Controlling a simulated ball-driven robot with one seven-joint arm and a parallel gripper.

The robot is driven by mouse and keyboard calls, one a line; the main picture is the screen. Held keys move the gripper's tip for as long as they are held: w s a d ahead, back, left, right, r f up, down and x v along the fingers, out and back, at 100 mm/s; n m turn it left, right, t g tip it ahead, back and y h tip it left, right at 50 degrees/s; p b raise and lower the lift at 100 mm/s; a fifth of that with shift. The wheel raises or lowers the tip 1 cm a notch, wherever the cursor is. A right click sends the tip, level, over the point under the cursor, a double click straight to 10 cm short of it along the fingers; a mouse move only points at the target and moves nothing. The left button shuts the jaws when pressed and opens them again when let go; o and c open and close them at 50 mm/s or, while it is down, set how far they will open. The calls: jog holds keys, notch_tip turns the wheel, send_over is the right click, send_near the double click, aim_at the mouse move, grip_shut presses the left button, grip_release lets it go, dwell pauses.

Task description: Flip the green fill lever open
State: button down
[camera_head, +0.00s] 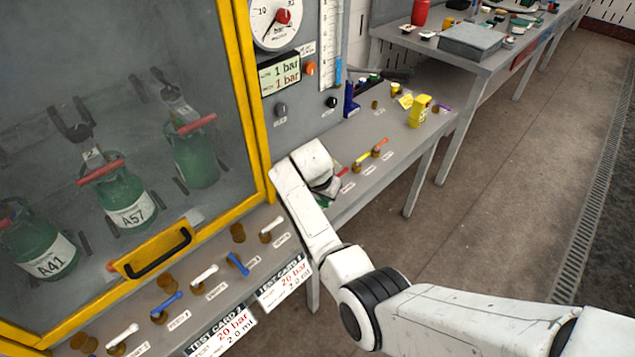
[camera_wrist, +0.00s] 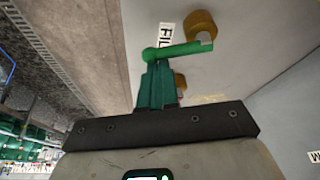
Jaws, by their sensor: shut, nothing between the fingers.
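The green fill lever (camera_wrist: 185,50) shows in the wrist view as a bar with a round knob at its left end. Its right end meets a brass fitting (camera_wrist: 201,24) on the grey panel. My gripper (camera_wrist: 156,66) is shut and empty, with its green fingertips right by the knob end; I cannot tell whether they touch it. A partly covered label (camera_wrist: 165,36) reading "FI" sits behind the lever. In the head view the lever is hidden behind my arm, and only a sliver of green shows by my wrist.
In the head view, a yellow-framed cabinet (camera_head: 258,130) with green cylinders (camera_head: 126,198) stands left. Other levers, white (camera_head: 204,273), blue (camera_head: 238,264) and red-orange (camera_head: 380,145), line the bench edge. A yellow object (camera_head: 420,110) stands on the bench. Floor (camera_head: 500,215) is clear at right.

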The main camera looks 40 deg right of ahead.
jog(key=shift+s+a+m+g, duration=0.2)
jog(key=shift+a+m+g, duration=0.3)
jog(key=shift+m, duration=0.6)
jog(key=shift+s+a+b, duration=0.1)
jog(key=shift+a+b, duration=0.05)
jog(key=shift+b, duration=0.15)
jog(key=shift+a, duration=0.2)
jog(key=shift+d, duration=0.1)
jog(key=d, duration=0.1)
jog(key=d+r, duration=0.1)
jog(key=d, duration=0.1)
jog(key=shift+w+d+r+p, duration=0.2)
jog(key=shift+d+r+p, duration=0.15)
jog(key=v, duration=0.9)
jog(key=shift+b, duration=0.4)
jog(key=shift+s+a, duration=0.1)
jog(key=shift+a, duration=0.05)
